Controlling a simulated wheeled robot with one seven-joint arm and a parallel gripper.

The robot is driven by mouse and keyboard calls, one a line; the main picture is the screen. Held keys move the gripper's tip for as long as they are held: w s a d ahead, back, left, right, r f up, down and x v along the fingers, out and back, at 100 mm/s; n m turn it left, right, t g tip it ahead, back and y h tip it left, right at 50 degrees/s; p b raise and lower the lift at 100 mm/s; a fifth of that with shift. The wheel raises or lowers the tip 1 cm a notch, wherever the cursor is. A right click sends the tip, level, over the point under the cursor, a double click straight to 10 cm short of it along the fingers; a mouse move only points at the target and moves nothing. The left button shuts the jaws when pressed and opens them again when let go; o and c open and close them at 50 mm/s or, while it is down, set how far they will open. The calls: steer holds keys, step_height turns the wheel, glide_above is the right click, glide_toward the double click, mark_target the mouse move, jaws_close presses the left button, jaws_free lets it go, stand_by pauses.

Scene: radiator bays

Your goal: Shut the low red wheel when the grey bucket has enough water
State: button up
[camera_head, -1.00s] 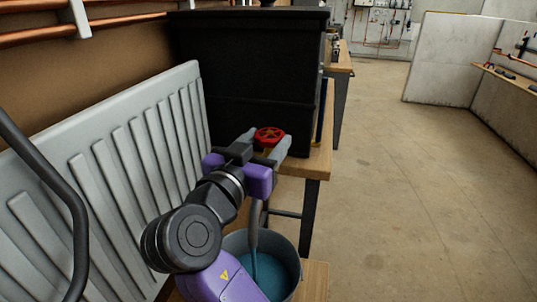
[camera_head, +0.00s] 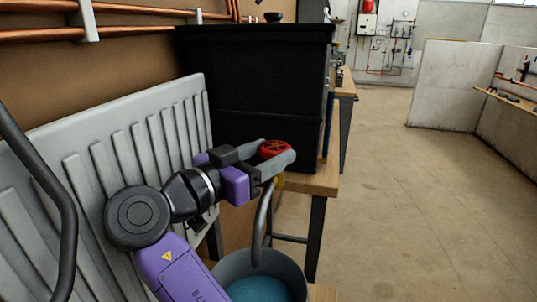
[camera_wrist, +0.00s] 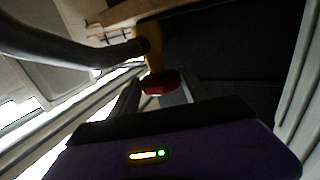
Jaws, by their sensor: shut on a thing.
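The low red wheel (camera_head: 276,149) sits on a brass valve at the front of the black tank. My gripper (camera_head: 277,153) has its two grey fingers on either side of the wheel and is shut on it. In the wrist view, the red wheel (camera_wrist: 160,83) lies between the fingertips, with the brass valve body (camera_wrist: 150,42) behind it. A dark curved spout (camera_head: 262,225) hangs from the valve over the grey bucket (camera_head: 226,268). Blue water (camera_head: 258,290) shows inside the bucket; its lower part is cut off by the picture edge. I make out no stream below the spout.
The black tank (camera_head: 255,85) stands on a wooden bench (camera_head: 325,180) with dark legs. A white radiator (camera_head: 110,150) leans along the left, below copper pipes (camera_head: 140,32). The concrete floor (camera_head: 420,220) to the right is clear.

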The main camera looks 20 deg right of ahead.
mark_target(269, 149)
steer(key=shift+f, duration=0.15)
steer(key=o, duration=1.4)
step_height(269, 149, up, 20)
steer(key=shift+b, duration=0.4)
